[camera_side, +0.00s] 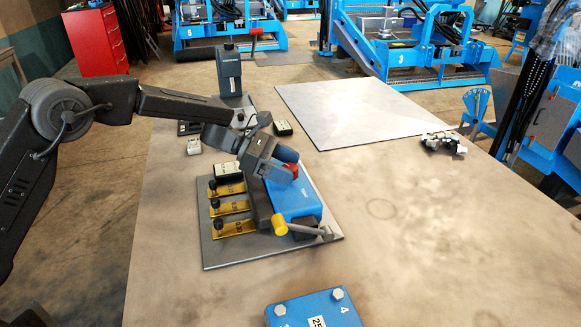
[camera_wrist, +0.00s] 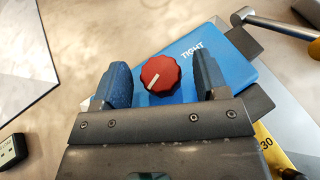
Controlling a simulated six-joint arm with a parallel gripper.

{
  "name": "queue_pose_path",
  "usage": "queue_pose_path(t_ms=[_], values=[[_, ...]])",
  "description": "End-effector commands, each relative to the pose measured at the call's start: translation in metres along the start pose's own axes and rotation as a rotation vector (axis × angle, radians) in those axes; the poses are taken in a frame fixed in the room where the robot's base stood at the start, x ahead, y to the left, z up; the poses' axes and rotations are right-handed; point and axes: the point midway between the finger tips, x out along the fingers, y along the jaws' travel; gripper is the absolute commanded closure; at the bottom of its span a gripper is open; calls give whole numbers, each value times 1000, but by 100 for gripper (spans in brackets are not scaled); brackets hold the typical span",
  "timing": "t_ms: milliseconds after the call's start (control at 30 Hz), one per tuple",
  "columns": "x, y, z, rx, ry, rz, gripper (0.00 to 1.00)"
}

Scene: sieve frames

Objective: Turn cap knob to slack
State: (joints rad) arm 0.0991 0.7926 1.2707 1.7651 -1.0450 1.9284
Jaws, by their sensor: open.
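The cap knob (camera_wrist: 160,76) is red and ribbed, with a white pointer line, and sits on a blue cap (camera_wrist: 222,72). The word TIGHT is printed beside the knob in the wrist view, and the pointer line aims down-left, away from that word. In the side view the knob (camera_side: 291,170) shows partly beside my gripper (camera_side: 282,168), and the blue cap (camera_side: 296,203) is below it. In the wrist view my gripper (camera_wrist: 162,82) is open, with one blue finger on each side of the knob and a gap visible on both sides. No slack marking is readable.
The cap is on a dark base plate (camera_side: 218,255) with several yellow tabs (camera_side: 233,228) at left. A blue numbered block (camera_side: 314,310) stands at the table's front.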

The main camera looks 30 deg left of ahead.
Motion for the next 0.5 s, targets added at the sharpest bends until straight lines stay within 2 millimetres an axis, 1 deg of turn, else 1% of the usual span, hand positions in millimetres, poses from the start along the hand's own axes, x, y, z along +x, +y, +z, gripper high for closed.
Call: queue_pose_path(t_ms=[33, 133, 400, 433, 500], values=[[5, 0, 0, 1, -1, -1, 33], [9, 0, 0, 0, -1, 1, 33], [10, 0, 0, 0, 0, 1, 33], [10, 0, 0, 0, 0, 1, 34], [10, 0, 0, 0, 0, 1, 41]])
